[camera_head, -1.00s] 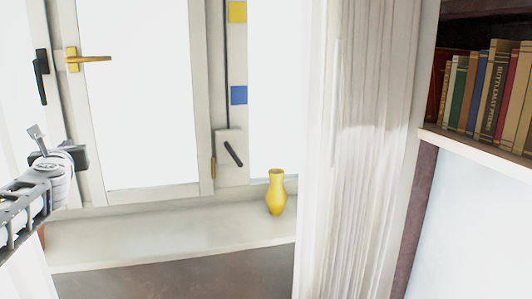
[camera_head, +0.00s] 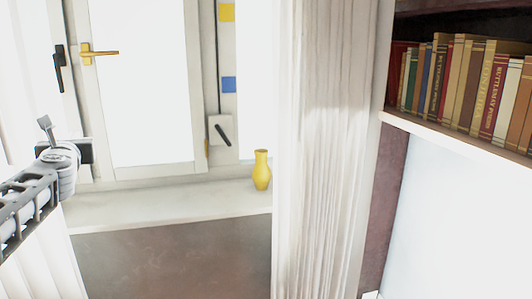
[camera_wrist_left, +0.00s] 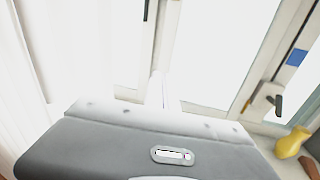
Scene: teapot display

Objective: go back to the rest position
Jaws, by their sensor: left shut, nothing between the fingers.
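My left arm comes in from the left in the head view, with its gripper (camera_head: 46,128) raised in front of the window side, left of the sill. The gripper is shut and empty. In the left wrist view the grey gripper body fills the bottom, and its pale closed fingers (camera_wrist_left: 158,90) point toward the window frame. My right gripper is in neither view.
A yellow vase (camera_head: 261,171) stands upright on the window sill (camera_head: 165,207); it also shows in the left wrist view (camera_wrist_left: 292,142). A white curtain (camera_head: 320,150) hangs right of it. A bookshelf (camera_head: 455,134) with several books is at the right.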

